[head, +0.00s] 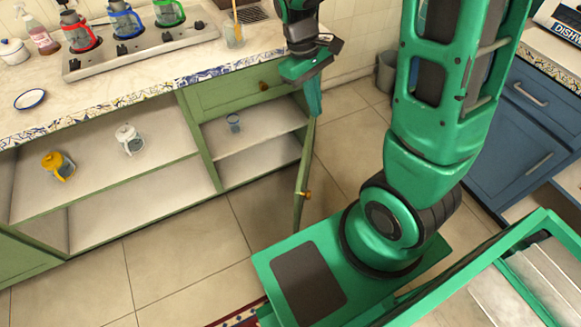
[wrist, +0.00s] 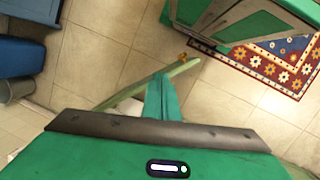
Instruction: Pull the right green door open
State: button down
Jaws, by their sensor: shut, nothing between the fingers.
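The right green door (head: 301,184) of the counter cabinet stands swung open, seen nearly edge-on in the head view, with a small orange-brown knob (head: 305,194). My gripper (head: 314,104) is shut and empty, pointing down by the door's top edge near the cabinet. In the wrist view, the fingers (wrist: 162,97) are beside the top edge of the door (wrist: 150,83), and its knob (wrist: 183,57) lies beyond them. I cannot tell whether the fingers touch the door.
A drawer with a knob (head: 263,86) is above the open compartment. The left compartment (head: 140,205) is open and holds a yellow-topped jug (head: 57,166) and a white-topped jug (head: 130,139). The countertop (head: 120,83) holds a stove. Tiled floor (head: 190,270) is clear ahead. Blue cabinets (head: 530,115) stand right.

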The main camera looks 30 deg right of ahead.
jog(key=w+a+f+n+h, duration=0.1)
jog(key=w+a+f+n, duration=0.25)
jog(key=a+f, duration=0.35)
jog(key=w+a+f+n+h, duration=0.1)
jog(key=w+a+f+n, duration=0.1)
jog(key=a+f+n, duration=0.5)
jog(key=s+d+f+m, duration=0.1)
jog(key=s+d+f, duration=0.1)
jog(key=f, duration=0.3)
jog(key=s+d+f+m, duration=0.2)
jog(key=s+d+f, duration=0.1)
jog(key=d+f, duration=0.2)
jog(key=shift+d+f+g, duration=0.2)
jog(key=shift+f+g, duration=0.1)
jog(key=shift+f, duration=0.15)
